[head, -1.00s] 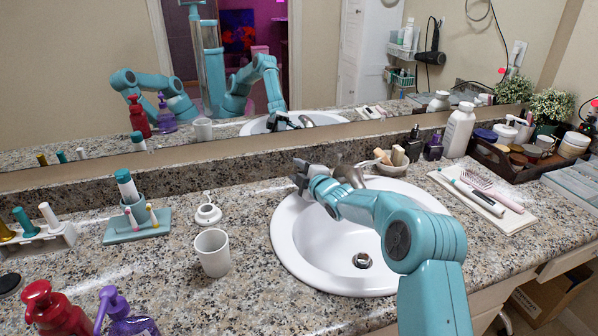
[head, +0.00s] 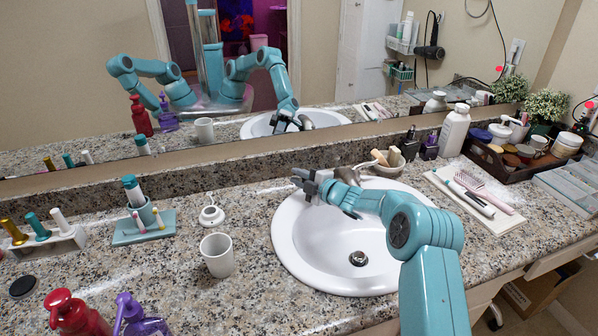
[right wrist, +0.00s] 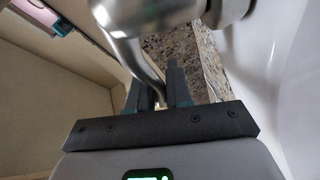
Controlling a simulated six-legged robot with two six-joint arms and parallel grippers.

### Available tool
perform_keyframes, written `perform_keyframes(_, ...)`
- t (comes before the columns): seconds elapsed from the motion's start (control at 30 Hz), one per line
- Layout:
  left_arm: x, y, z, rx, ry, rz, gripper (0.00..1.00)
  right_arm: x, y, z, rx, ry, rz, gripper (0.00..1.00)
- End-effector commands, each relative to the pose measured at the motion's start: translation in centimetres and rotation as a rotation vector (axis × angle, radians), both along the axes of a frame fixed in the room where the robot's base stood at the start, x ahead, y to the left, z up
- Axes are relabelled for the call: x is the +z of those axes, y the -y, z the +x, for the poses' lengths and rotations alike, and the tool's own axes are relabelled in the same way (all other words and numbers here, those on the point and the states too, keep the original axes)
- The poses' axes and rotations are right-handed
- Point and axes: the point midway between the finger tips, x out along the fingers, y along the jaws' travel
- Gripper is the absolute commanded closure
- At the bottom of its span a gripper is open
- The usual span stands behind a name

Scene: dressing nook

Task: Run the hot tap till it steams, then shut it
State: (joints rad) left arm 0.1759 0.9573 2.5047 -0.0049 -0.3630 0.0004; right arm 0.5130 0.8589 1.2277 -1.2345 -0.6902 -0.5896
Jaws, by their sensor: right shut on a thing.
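The metal tap (head: 345,174) stands at the back rim of the white basin (head: 284,232), partly hidden behind my right arm. My right gripper (head: 304,181) is at the tap's left side, over the back-left rim. In the right wrist view a curved shiny metal bar of the tap (right wrist: 140,55) runs down between the two dark fingers (right wrist: 157,92), and they are shut on it. It looks like a handle. A thicker round metal part of the tap (right wrist: 230,10) shows above right. No water or steam shows over the drain (head: 358,258). My left gripper is out of view.
Red (head: 75,313) and purple (head: 140,316) pump bottles stand at front left. A towel with brushes (head: 478,198) lies right. A mirror (head: 230,130) runs along the back.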

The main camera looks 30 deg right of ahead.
Motion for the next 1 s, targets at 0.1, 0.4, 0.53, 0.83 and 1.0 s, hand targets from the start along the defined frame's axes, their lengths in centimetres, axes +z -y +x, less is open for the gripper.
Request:
perform_keyframes(0.1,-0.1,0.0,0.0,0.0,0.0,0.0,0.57,0.0,0.0,0.0,-0.003,0.002,0.005,1.0)
perform_keyframes(0.4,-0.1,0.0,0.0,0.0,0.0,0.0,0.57,0.0,0.0,0.0,-0.003,0.001,0.003,0.6)
perform_keyframes(0.53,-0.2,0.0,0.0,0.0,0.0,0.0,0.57,-0.1,0.0,0.1,-0.005,0.001,0.002,0.6)
perform_keyframes(0.83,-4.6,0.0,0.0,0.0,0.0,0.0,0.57,-0.8,0.2,1.2,-0.147,0.007,0.0,0.6)
perform_keyframes(1.0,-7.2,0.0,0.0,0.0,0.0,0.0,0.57,-0.9,0.5,1.9,-0.257,0.001,0.001,0.6)
